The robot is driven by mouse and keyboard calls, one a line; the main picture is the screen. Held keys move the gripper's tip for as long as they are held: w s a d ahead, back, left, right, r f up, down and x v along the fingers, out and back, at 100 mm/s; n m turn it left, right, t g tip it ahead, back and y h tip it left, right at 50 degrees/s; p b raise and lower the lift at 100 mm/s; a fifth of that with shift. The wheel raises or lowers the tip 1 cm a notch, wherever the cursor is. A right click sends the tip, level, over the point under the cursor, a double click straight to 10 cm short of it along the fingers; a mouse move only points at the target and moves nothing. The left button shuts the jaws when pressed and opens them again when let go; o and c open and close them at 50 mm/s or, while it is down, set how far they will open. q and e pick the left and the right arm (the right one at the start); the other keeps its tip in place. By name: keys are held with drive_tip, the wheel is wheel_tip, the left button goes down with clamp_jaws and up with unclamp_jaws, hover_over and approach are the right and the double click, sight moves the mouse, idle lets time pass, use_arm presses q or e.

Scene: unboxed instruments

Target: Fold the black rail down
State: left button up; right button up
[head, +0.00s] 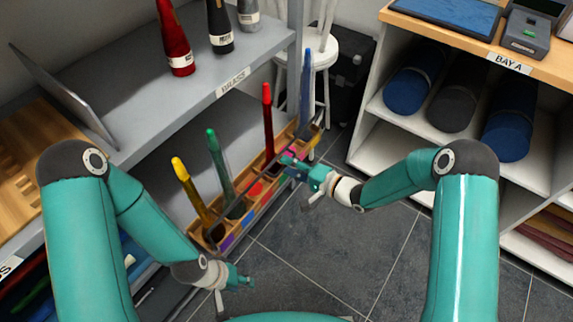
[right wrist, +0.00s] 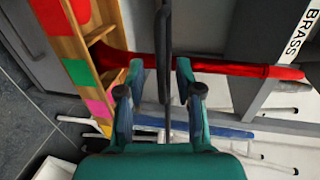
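The black rail (right wrist: 164,40) is a thin dark bar running down the middle of the right wrist view. Its near end lies between the two fingers of my right gripper (right wrist: 161,75). The fingers stand apart with a visible gap on each side of the rail. In the head view my right gripper (head: 292,166) is at the far part of a wooden rack (head: 262,203) holding coloured upright tubes; the rail is hard to make out there. My left gripper (head: 236,288) hangs low in front of the rack's near end, apart from it; its finger opening is unclear.
A red tube (head: 267,125) stands just left of my right gripper, a blue one (head: 305,85) behind it. A grey shelf (head: 190,102) labelled BRASS holds bottles. A white stool (head: 318,58) stands behind. The tiled floor (head: 320,240) between the arms is clear.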

drive_tip(key=shift+x, duration=0.75)
drive_tip(key=shift+c, duration=0.3)
clamp_jaws()
